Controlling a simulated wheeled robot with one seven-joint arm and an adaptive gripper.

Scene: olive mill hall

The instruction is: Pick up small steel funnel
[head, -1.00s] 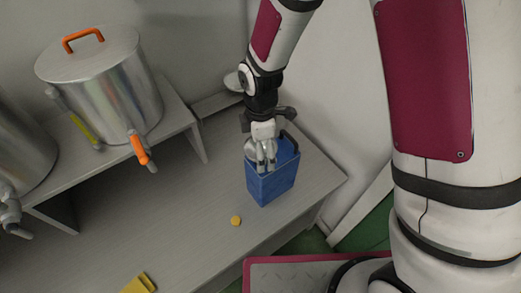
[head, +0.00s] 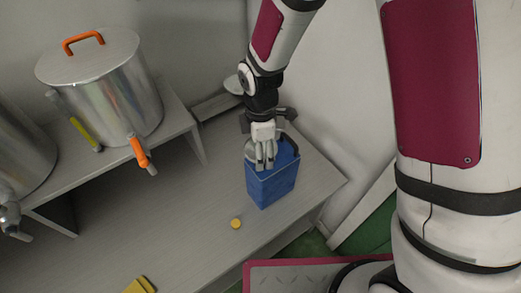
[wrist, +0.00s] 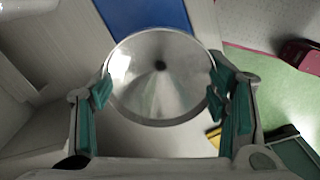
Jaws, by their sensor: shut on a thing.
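The small steel funnel (wrist: 160,78) shows in the wrist view as a shiny round cone with a dark hole at its centre. My gripper (wrist: 160,92) is shut on it, with a green-padded finger at each side of the rim. In the head view my gripper (head: 264,163) points down at the blue container (head: 272,188). A pale edge of the funnel (head: 250,150) shows beside the fingers there; the rest is hidden. I cannot tell whether the funnel touches the container.
A steel pot (head: 108,90) with an orange-handled tap stands on a raised shelf (head: 185,125) at left. A yellow disc (head: 236,224) and a yellow block (head: 140,286) lie on the grey bench (head: 185,215). The bench between them and the shelf is clear.

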